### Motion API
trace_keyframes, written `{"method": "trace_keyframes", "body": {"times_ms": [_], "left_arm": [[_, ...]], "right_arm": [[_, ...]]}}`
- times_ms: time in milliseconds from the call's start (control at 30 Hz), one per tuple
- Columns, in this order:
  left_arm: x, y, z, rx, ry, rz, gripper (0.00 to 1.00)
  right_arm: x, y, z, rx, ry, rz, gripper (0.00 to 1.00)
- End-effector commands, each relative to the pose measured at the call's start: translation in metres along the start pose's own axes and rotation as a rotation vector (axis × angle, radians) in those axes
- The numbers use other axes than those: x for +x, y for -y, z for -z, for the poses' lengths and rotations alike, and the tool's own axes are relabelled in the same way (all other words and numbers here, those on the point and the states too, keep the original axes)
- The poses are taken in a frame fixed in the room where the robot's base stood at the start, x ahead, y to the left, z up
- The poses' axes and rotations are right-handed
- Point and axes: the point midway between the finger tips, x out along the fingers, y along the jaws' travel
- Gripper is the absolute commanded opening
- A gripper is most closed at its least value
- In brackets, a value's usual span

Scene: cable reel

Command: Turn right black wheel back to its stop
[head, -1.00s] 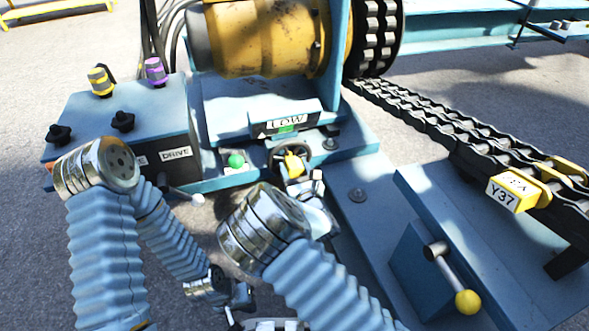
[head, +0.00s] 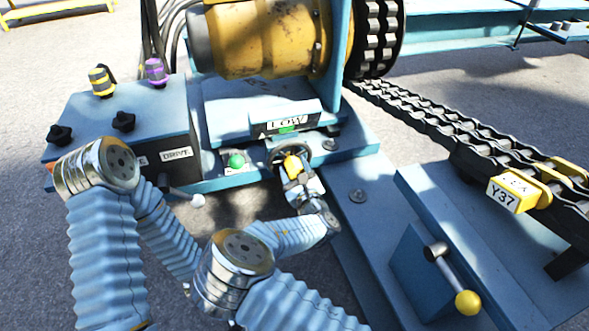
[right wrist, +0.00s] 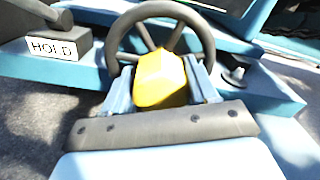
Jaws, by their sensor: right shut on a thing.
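A black handwheel (head: 275,155) stands at the front of the blue machine, right of a green button, in the middle of the head view. In the right wrist view its dark rim (right wrist: 117,38) and spokes fill the top middle. A yellow grip (right wrist: 158,80) shows in front of the spokes, between my fingers. My right gripper (head: 292,170) is shut on this yellow grip, with a finger on each side. The lower rim is hidden behind the grip and gripper.
A box labelled DRIVE (head: 177,154) with black knobs and a white-tipped lever (head: 197,200) is on the left. A sign (head: 286,125) stands above the wheel. A chain (head: 430,120) and a yellow-knobbed lever (head: 467,302) are on the right.

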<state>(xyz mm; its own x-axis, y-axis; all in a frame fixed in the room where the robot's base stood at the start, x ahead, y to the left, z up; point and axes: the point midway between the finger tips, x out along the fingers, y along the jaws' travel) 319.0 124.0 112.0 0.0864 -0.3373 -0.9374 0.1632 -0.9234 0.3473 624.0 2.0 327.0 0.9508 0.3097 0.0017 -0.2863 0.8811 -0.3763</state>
Motion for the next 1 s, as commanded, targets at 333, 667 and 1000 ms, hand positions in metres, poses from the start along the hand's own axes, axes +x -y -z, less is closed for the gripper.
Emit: {"method": "trace_keyframes", "body": {"times_ms": [333,667,1000], "left_arm": [[0.0,0.0,0.0,0.0,0.0,0.0,0.0],[-0.001,0.0,0.0,0.0,0.0,0.0,0.0],[-0.011,-0.004,0.0,0.0,0.002,0.0,0.0]], "right_arm": [[-0.001,0.0,0.003,0.001,-0.006,0.0,0.81],[-0.004,0.0,0.001,0.001,-0.004,0.0,0.81],[-0.07,0.0,0.0,-0.002,-0.007,-0.001,0.81]]}}
